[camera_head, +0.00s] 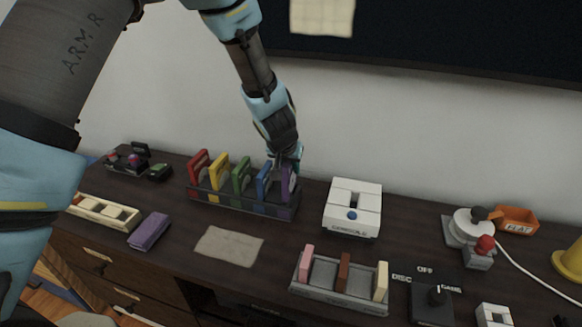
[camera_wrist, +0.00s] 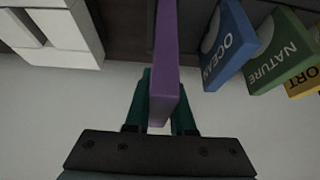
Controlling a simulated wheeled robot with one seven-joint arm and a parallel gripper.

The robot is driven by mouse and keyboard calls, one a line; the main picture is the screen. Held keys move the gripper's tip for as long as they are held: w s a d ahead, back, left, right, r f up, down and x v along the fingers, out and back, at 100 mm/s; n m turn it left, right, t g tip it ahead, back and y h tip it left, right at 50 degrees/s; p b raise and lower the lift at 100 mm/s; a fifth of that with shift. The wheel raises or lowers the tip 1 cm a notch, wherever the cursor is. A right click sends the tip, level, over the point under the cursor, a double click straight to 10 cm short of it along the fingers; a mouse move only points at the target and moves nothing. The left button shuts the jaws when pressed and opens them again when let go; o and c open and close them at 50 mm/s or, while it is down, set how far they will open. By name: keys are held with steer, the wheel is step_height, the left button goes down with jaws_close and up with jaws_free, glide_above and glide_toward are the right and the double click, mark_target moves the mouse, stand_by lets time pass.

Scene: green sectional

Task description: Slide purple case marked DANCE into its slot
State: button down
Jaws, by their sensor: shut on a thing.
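My gripper (camera_head: 290,163) is shut on a purple case (camera_head: 287,184) at the right end of the dark rack (camera_head: 228,203). In the wrist view the purple case (camera_wrist: 167,50) stands edge-on between the teal fingers of my gripper (camera_wrist: 160,115). Its face and any DANCE marking are hidden. It is upright beside the blue OCEAN case (camera_wrist: 229,45), with a gap between them. The case overlaps the rack's right-end slot in the head view; I cannot tell how deep it sits.
Green (camera_head: 241,175), yellow (camera_head: 219,172) and red (camera_head: 198,166) cases stand further left in the rack. A white console (camera_head: 352,208) stands close on the right. A purple block (camera_head: 149,231) lies front left. A tray (camera_head: 338,292) of cartridges is front right.

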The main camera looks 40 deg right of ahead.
mark_target(284, 166)
steer(key=shift+f+b, duration=2.05)
steer(key=shift+f, duration=0.6)
steer(key=c, duration=0.7)
jaws_free()
steer(key=shift+r, duration=0.1)
steer(key=p+v, duration=0.1)
steer(key=v, duration=0.9)
steer(key=shift+s+a+r, duration=0.15)
steer(key=shift+r, duration=0.15)
steer(key=shift+a, duration=0.1)
